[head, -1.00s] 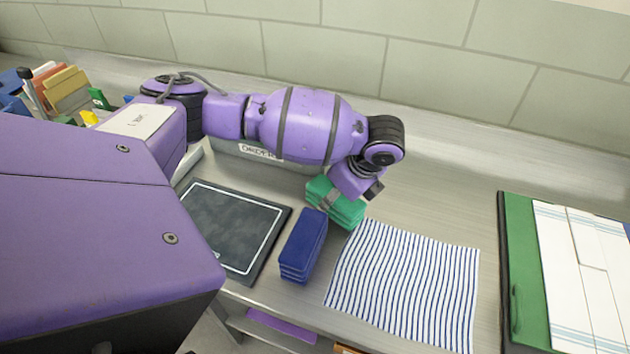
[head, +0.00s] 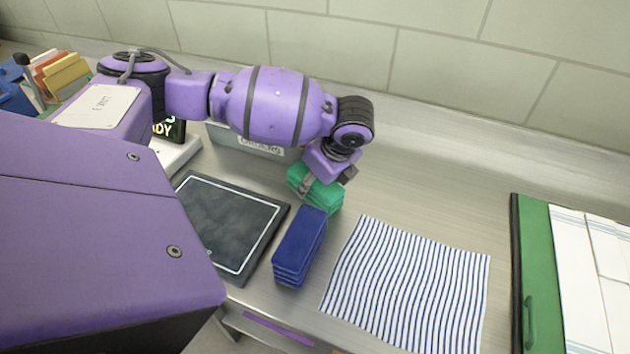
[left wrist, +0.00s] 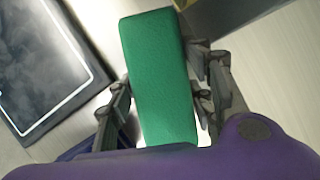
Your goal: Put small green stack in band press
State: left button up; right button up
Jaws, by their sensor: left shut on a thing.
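The small green stack (head: 325,196) is in my left gripper (head: 322,187), behind the blue stack in the head view. In the left wrist view the green stack (left wrist: 158,80) lies lengthwise between the two dark fingers of the left gripper (left wrist: 165,100), which are shut on its sides. I cannot tell whether the stack touches the table. A machine with a lit display ending in "DY" (head: 172,129) stands at the back left, mostly hidden by my left arm; I cannot tell if it is the band press. My right gripper is not in view.
A blue stack (head: 300,245) stands just in front of the green one. A dark pad with a white outline (head: 228,225) lies to its left, a striped cloth (head: 408,283) to its right. A grey labelled bin (head: 225,138) is behind my arm.

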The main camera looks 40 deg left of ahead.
pick_arm(q)
jog(key=o, duration=1.3)
jog(key=shift+f, duration=0.1)
